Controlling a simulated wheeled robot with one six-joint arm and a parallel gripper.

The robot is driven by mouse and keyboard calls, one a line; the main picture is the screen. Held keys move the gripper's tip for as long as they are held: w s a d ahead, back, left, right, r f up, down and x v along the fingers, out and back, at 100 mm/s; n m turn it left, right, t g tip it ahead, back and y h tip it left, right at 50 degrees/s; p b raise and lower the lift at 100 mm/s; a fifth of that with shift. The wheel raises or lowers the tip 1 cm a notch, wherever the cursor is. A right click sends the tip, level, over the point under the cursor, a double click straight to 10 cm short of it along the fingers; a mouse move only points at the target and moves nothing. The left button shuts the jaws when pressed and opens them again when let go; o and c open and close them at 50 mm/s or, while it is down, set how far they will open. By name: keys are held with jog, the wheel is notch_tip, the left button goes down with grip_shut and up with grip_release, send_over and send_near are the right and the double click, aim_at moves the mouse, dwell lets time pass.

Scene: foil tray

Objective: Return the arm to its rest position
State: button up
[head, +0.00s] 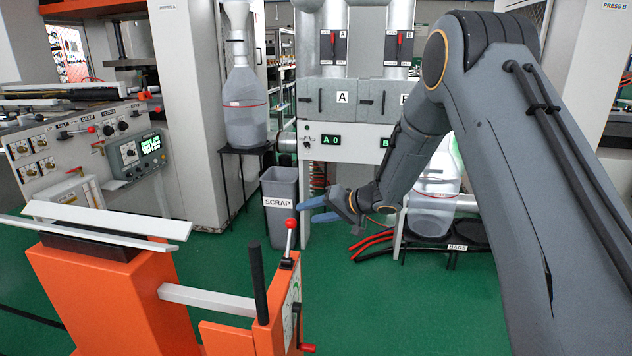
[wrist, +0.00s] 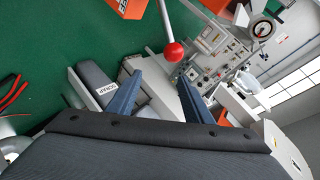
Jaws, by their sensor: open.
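My arm reaches in from the right side of the head view, bent at the elbow, with its forearm running down and left. My gripper (head: 314,210) is at its end, with blue fingers pointing left. It is in mid-air in front of the grey scrap bin (head: 281,212), apart from it as far as I can tell. The wrist view shows the two blue fingers of my gripper (wrist: 157,86) spread apart with nothing held between them. A red ball-topped lever (wrist: 173,52) appears beyond the fingertips there; it also shows left of my gripper in the head view (head: 291,224).
An orange machine stand (head: 95,290) with pale rails fills the lower left. A control panel (head: 90,150) stands behind it. Clear bottles (head: 245,110) and a cabinet (head: 345,135) marked A stand at the back.

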jog(key=d+r+t+h, duration=0.2)
jog(key=d+r+h, duration=0.15)
jog(key=d, duration=0.45)
jog(key=s+d+m+g+h, duration=0.1)
jog(key=s+d+m+h, duration=0.1)
jog(key=s+d+h, duration=0.7)
jog(key=s+d+f+n+g+y, duration=0.1)
jog(key=s+d+g, duration=0.1)
jog(key=s, duration=1.4)
jog(key=s+d+f+g+y, duration=0.1)
jog(key=s+d+g, duration=0.2)
jog(key=s, duration=1.3)
jog(key=shift+s+d+n+g, duration=0.35)
jog(key=shift+s+n+g, duration=0.05)
jog(key=shift+g, duration=0.8)
